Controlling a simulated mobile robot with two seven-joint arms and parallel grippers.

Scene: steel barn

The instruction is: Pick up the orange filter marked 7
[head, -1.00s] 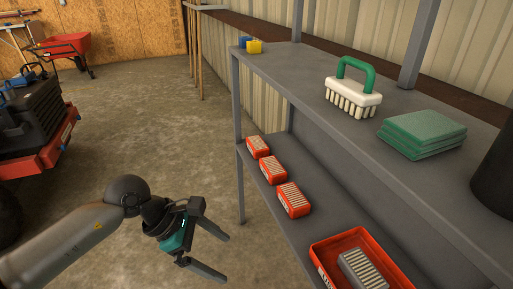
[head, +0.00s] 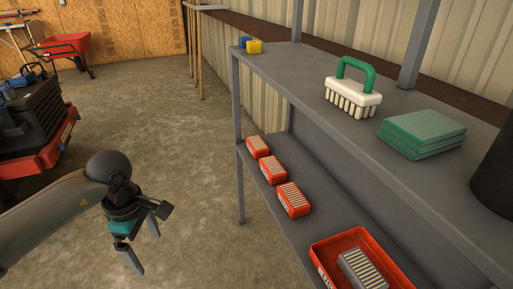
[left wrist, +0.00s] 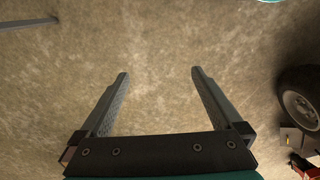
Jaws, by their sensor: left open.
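Three orange filters with pale pleated tops stand in a row on the lower shelf in the head view: a far one (head: 257,147), a middle one (head: 273,169) and a near one (head: 294,200). Their markings are too small to read, so I cannot tell which is marked 7. My left gripper (head: 144,249) is open and empty over the floor, left of the shelf and apart from it. In the left wrist view its two fingers (left wrist: 158,75) are spread with only concrete floor between them. My right gripper is not in view.
An orange tray (head: 322,268) holding a grey pleated filter (head: 362,270) is on the lower shelf (head: 330,222), nearer me. The upper shelf (head: 300,70) carries a green-handled brush (head: 354,92), green pads (head: 422,134) and a dark cylinder (head: 497,170). Open floor lies left of the shelf post (head: 238,150).

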